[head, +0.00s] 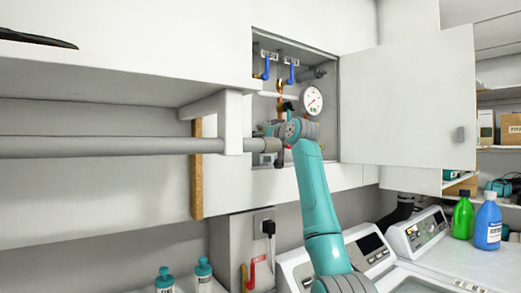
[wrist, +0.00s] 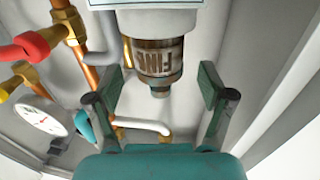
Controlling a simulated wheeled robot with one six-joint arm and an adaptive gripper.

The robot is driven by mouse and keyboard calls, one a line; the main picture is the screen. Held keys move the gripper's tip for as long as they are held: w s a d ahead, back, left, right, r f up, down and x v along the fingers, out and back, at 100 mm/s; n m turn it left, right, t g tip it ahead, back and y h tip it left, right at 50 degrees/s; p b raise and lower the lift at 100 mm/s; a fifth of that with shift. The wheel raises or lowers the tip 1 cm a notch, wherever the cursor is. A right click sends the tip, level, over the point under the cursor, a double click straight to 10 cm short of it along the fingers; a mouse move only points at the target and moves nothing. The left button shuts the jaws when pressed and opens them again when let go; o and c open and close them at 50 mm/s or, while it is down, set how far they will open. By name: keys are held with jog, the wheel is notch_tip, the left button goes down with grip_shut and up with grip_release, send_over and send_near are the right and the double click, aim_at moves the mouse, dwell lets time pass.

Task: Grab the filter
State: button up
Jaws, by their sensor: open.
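The filter (wrist: 157,58) hangs at the top middle of the wrist view, with a pale upper body and a bronze-grey lower part marked with raised letters, ending in a small knob. My gripper (wrist: 161,84) is open, its two dark green fingers to the left and right of the filter's lower end. There are gaps on both sides and I see no contact. In the head view my teal arm reaches up into the open wall cabinet (head: 330,145); its wrist covers the filter there.
Copper pipes (wrist: 90,75), a red valve handle (wrist: 25,47) and a gauge (wrist: 40,117) are left of my gripper. The cabinet door (head: 408,100) stands open at right. A grey horizontal pipe (head: 110,147) runs left. Machines and bottles stand below.

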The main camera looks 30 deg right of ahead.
jog(key=shift+w+d, duration=0.2)
jog(key=shift+w, duration=0.95)
jog(key=c, duration=1.4)
jog(key=shift+r, duration=0.1)
